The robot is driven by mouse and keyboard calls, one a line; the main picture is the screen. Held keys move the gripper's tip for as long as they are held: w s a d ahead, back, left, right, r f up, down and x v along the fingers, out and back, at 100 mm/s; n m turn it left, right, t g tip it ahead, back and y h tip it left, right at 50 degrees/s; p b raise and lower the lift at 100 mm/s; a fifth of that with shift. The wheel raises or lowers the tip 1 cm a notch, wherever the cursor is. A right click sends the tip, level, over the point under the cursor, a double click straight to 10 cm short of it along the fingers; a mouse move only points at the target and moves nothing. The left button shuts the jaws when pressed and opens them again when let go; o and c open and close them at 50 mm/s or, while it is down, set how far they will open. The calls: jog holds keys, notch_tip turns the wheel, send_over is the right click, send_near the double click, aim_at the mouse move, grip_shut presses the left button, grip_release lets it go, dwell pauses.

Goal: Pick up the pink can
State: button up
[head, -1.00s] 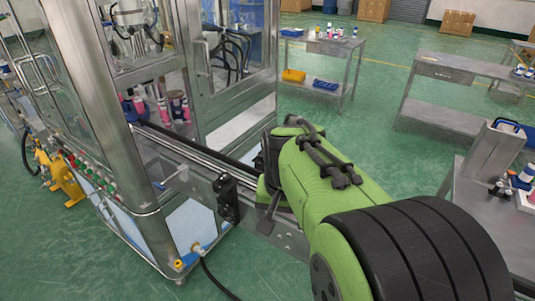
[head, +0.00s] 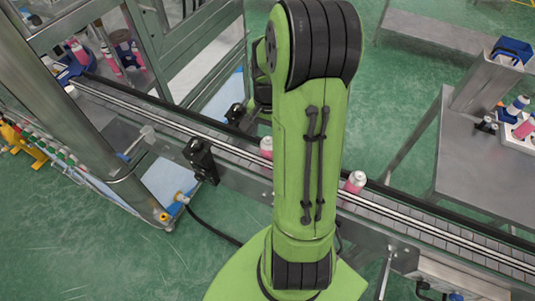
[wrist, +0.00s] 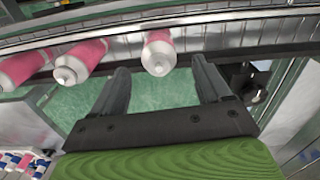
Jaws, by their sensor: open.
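Several pink cans with white tops stand in the wrist view. One pink can (wrist: 158,52) is just beyond my gripper (wrist: 160,80), in line with the gap between its fingers. The fingers are spread, with nothing between them. A second pink can (wrist: 84,58) and a third (wrist: 24,66) stand to the left. In the head view, one pink can (head: 266,147) shows left of my green arm and another pink can (head: 354,182) right of it, both on the conveyor. My arm hides the belt between them, and my gripper cannot be made out there.
The conveyor (head: 440,233) runs from the machine at upper left to lower right, with metal rails along it. More pink cans (head: 110,62) stand inside the machine frame. A black sensor bracket (head: 201,160) sits on the near rail. A metal table (head: 490,165) stands at the right.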

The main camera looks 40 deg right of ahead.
aim_at(268, 147)
jog(key=shift+f, duration=0.55)
jog(key=f, duration=0.4)
jog(key=shift+s+a+f, duration=0.2)
jog(key=shift+a+f, duration=0.05)
jog(key=shift+f, duration=0.15)
jog(key=shift+w+f, duration=0.1)
jog(key=c, duration=1.1)
